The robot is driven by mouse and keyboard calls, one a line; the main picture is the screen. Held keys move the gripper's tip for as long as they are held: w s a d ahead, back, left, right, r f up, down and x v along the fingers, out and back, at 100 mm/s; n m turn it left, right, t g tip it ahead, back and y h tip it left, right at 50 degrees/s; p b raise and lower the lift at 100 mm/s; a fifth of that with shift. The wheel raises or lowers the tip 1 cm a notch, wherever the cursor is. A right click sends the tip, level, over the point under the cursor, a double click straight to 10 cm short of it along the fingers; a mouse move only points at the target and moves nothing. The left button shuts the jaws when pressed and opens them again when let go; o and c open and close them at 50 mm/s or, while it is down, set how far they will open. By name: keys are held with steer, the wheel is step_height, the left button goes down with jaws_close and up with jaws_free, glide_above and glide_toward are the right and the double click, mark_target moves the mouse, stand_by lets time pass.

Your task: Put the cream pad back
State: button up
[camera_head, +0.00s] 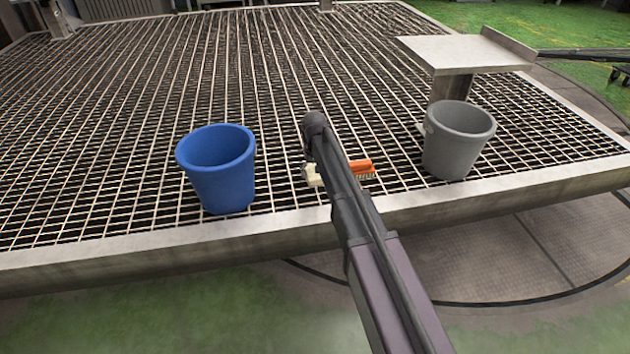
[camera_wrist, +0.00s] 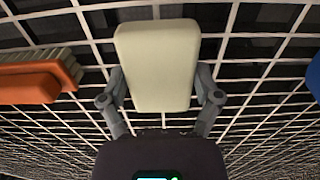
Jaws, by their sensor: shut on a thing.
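The cream pad (camera_wrist: 157,62) fills the middle of the wrist view, a pale block with rounded corners. My gripper (camera_wrist: 160,95) is shut on it, with one finger at each side. In the head view a part of the pad (camera_head: 315,180) shows beside my arm, and my arm hides the rest of it and most of the gripper. The pad is over the metal grating; I cannot tell whether it touches it.
An orange brush (camera_head: 361,166) lies on the grating (camera_head: 290,215) right of the pad in the head view. A blue bucket (camera_head: 222,185) stands to the left, a grey bucket (camera_head: 455,150) to the right. A raised metal shelf (camera_head: 465,52) is behind the grey bucket.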

steer(key=shift+f+b, duration=1.5)
steer(key=shift+f, duration=0.2)
steer(key=shift+f, duration=0.15)
steer(key=o, duration=0.8)
steer(key=shift+r, duration=0.2)
step_height(320, 180, up, 12)
steer(key=p, duration=1.2)
